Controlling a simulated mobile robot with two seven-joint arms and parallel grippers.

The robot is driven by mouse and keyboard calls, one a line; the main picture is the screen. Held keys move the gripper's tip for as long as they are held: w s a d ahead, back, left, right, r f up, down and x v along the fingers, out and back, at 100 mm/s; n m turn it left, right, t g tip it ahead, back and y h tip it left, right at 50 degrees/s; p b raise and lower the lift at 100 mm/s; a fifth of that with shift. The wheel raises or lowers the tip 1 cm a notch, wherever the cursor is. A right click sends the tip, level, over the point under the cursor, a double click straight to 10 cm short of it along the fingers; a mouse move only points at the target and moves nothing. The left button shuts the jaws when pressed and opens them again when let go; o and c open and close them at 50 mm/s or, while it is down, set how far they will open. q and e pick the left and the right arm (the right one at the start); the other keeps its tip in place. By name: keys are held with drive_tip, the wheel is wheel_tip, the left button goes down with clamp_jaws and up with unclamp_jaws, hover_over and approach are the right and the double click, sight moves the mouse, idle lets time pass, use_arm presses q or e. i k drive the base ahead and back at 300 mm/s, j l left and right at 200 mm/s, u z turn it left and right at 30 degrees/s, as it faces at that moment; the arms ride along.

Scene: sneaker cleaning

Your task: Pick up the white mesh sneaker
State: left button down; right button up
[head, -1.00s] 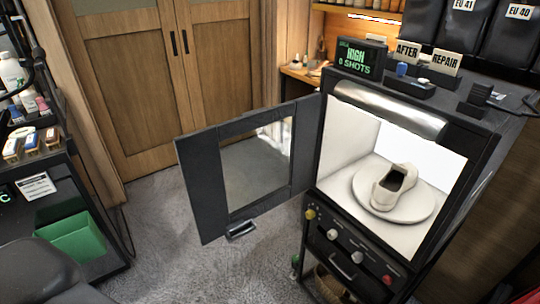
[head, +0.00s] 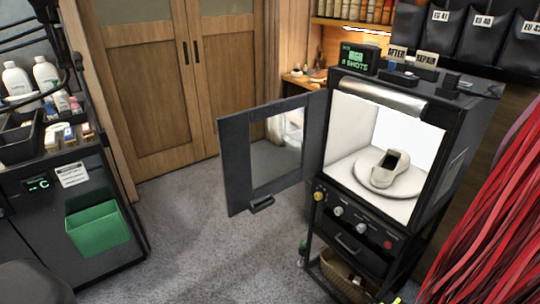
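The white mesh sneaker (head: 382,179) sits upright on a round white turntable (head: 414,184) inside a lit white photo booth (head: 347,126). Its dark opening faces up, and its toe points toward the booth's front. The booth's black-framed door (head: 235,165) stands open to the left, so the front is clear. Neither of my grippers shows in the head view, and nothing is touching the sneaker.
Left stands a black cart with bottles (head: 46,73) and a green bin (head: 97,229). Red strands (head: 490,215) hang at the right. A wicker basket (head: 345,278) is under the booth. Grey carpet (head: 205,240) is open between cart and booth.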

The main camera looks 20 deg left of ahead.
sight(394, 163)
drive_tip(key=z, duration=1.55)
drive_tip(key=k+j, duration=0.1)
drive_tip(key=j, duration=0.7)
drive_tip(key=k+j, duration=0.1)
drive_tip(key=j, duration=0.75)
drive_tip(key=k+j, duration=0.1)
drive_tip(key=j, duration=1.55)
drive_tip(key=k+j, duration=0.15)
drive_tip(key=j, duration=0.65)
